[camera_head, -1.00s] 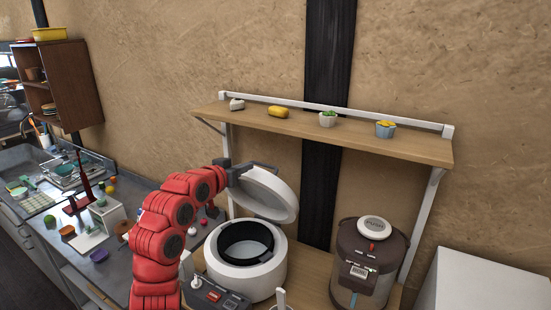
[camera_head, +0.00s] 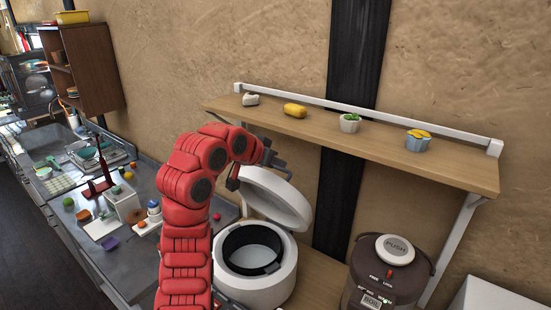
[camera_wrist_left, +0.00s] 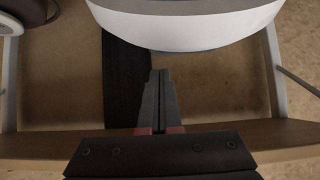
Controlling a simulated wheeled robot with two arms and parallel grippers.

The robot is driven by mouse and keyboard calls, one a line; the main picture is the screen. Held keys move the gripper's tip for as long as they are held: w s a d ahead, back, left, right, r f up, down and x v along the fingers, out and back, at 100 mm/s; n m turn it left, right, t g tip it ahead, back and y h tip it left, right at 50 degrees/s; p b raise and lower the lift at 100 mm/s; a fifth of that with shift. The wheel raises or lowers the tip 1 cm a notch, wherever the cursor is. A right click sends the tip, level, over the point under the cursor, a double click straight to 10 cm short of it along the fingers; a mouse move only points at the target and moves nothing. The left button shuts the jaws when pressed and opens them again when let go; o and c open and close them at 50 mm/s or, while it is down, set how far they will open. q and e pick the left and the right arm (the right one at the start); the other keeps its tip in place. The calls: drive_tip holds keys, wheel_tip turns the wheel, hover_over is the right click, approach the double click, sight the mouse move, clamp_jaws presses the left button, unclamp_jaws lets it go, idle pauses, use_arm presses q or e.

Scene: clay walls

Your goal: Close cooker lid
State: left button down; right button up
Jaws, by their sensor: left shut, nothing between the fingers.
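The white rice cooker (camera_head: 256,268) stands on a wooden surface in the head view, its dark inner pot showing. Its lid (camera_head: 276,200) is raised, tilted up at the back. My left gripper (camera_head: 284,168) is just above the lid's upper edge, below the shelf, and seems apart from it. In the left wrist view, my shut fingers (camera_wrist_left: 158,92) hold nothing and point toward the lid's pale rim (camera_wrist_left: 190,25). My right gripper is in neither view.
A wooden wall shelf (camera_head: 370,147) with small items hangs close above my left gripper. A brown dispenser (camera_head: 388,277) marked PUSH stands right of the cooker. A counter (camera_head: 75,190) with several small objects and a sink lies to the left.

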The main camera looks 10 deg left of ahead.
sight(288, 171)
use_arm(q)
drive_tip(key=p+x, duration=0.2)
drive_tip(key=x, duration=0.3)
drive_tip(key=shift+w+d+r, duration=0.1)
drive_tip(key=shift+w+d, duration=0.05)
drive_tip(key=shift+w, duration=0.1)
drive_tip(key=shift+w+f, duration=0.2)
drive_tip(key=shift+f, duration=0.1)
drive_tip(key=shift+w+d+f, duration=0.1)
drive_tip(key=shift+w+f, duration=0.05)
drive_tip(key=shift+w, duration=0.1)
